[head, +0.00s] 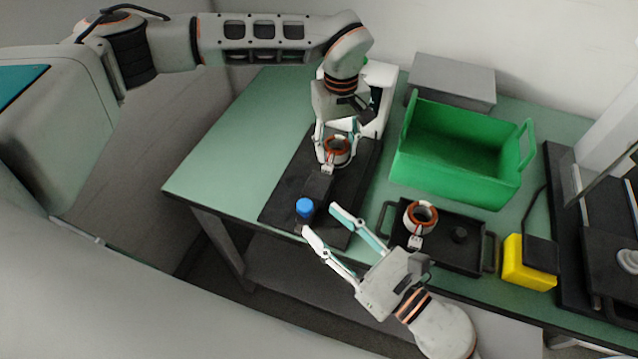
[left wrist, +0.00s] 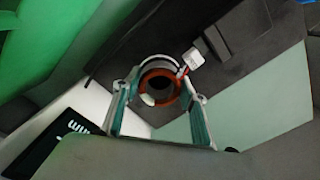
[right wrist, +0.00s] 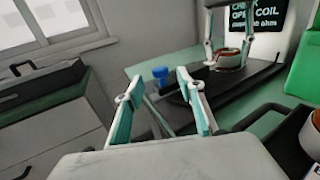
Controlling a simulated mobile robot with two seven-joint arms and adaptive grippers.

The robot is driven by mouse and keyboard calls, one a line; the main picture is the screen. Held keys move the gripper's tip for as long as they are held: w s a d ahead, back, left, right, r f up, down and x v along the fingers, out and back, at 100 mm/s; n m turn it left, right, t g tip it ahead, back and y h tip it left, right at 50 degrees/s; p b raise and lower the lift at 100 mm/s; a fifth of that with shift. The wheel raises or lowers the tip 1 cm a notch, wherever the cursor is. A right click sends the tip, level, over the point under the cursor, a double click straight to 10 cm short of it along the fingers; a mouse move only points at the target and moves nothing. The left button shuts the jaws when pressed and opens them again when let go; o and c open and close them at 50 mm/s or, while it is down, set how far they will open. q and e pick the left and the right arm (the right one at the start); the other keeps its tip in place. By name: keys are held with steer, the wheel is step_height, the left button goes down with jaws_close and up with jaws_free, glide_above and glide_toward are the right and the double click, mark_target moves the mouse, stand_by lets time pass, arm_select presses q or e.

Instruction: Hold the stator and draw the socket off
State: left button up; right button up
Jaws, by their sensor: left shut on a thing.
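A stator (head: 345,157), a ring with orange-brown windings, sits on the black test fixture (head: 283,193). My left gripper (head: 337,140) is shut around it from above, with a finger on each side; in the left wrist view the stator (left wrist: 142,88) shows between the fingers. A white socket (head: 327,169) is at the stator's near side; it also shows in the left wrist view (left wrist: 193,58), beside an orange-red lead. Whether it is fully seated cannot be told. My right gripper (head: 319,219) is open and empty, in front of the fixture near the blue knob (head: 304,207).
A second stator (head: 421,227) with a white connector stands in a black tray (head: 468,262). A green crate (head: 455,178) is behind it, a yellow block (head: 527,272) to its right. The left table area (head: 235,145) is clear. A screen (right wrist: 262,20) reads partly "OPEN COIL".

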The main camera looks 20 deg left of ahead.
steer(key=shift+v, duration=2.75)
arm_select(q)
steer(key=o, duration=1.5)
steer(key=shift+r, duration=0.1)
step_height(320, 180, up, 12)
steer(key=shift+s, duration=0.15)
arm_select(e)
steer(key=shift+s+f, duration=0.1)
